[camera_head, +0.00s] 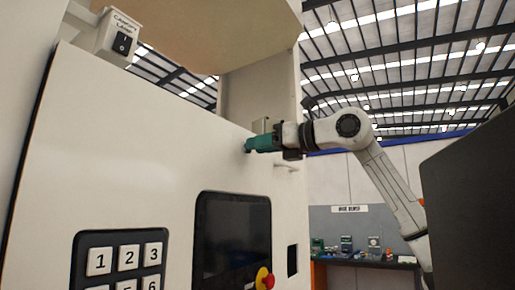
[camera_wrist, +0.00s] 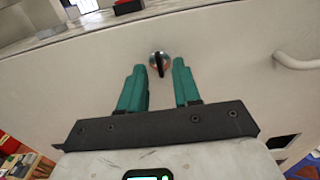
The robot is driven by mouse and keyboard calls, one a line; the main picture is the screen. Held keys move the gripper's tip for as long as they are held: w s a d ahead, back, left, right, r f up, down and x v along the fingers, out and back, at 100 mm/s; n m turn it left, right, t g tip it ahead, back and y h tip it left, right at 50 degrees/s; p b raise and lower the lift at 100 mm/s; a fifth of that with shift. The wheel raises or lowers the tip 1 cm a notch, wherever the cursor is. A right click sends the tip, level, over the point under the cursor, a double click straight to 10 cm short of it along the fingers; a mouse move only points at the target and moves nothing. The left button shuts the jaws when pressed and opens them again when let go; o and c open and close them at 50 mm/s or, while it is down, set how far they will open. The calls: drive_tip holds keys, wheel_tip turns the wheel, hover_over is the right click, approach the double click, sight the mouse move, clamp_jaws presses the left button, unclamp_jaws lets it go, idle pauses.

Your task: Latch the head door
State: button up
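The white door panel (camera_head: 130,150) of the machine looks closed in the head view. In the wrist view, a round metal latch knob (camera_wrist: 153,63) with a dark upright bar sits on the white panel (camera_wrist: 230,60). My gripper (camera_wrist: 158,66) has two green fingers, set apart with a gap between them. The knob shows in line with that gap, just beyond the fingertips. I cannot tell whether the fingers touch it. In the head view my gripper (camera_head: 248,146) reaches the panel from the right, and the knob is hidden there.
A pale bar handle (camera_wrist: 297,62) is at the right of the panel; it also shows below my gripper in the head view (camera_head: 286,168). A dark screen (camera_head: 232,235), a red stop button (camera_head: 265,279) and a number keypad (camera_head: 122,265) are lower down. A workbench (camera_head: 365,262) stands behind.

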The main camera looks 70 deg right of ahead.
drive_tip(key=b+v, duration=0.2)
drive_tip(key=v, duration=0.7)
drive_tip(key=shift+s, duration=0.3)
